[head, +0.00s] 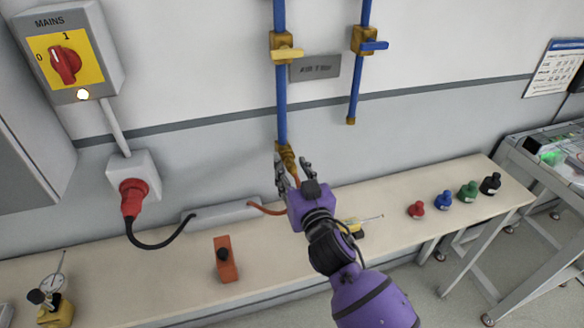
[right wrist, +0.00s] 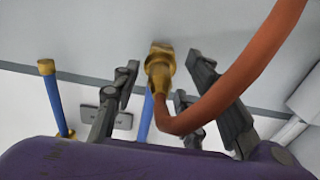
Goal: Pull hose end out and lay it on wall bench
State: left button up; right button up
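The orange hose (right wrist: 235,80) ends in a brass coupling (right wrist: 158,72), which sits at the lower end of the left blue pipe (head: 281,100). My right gripper (head: 291,164) is open, with its fingers on either side of the coupling and hose end. The right wrist view shows gaps between the fingers and the brass. In the head view the hose (head: 265,209) passes behind my gripper and runs left to a grey box. The wall bench (head: 140,278) lies below, along the wall. My left gripper is not in view.
A yellow-handled valve (head: 287,53) sits on the left pipe, a blue-handled one (head: 374,45) on the right pipe. The bench holds a grey box (head: 222,213), an orange block (head: 226,262), a dial gauge (head: 52,285) and several coloured knobbed pieces (head: 443,199). Bench surface right of my gripper is partly clear.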

grip_shut()
dwell(1.0)
jog(key=c, duration=0.9)
grip_release()
jog(key=shift+c, duration=0.2)
jog(key=o, duration=1.5)
jog(key=v, duration=1.2)
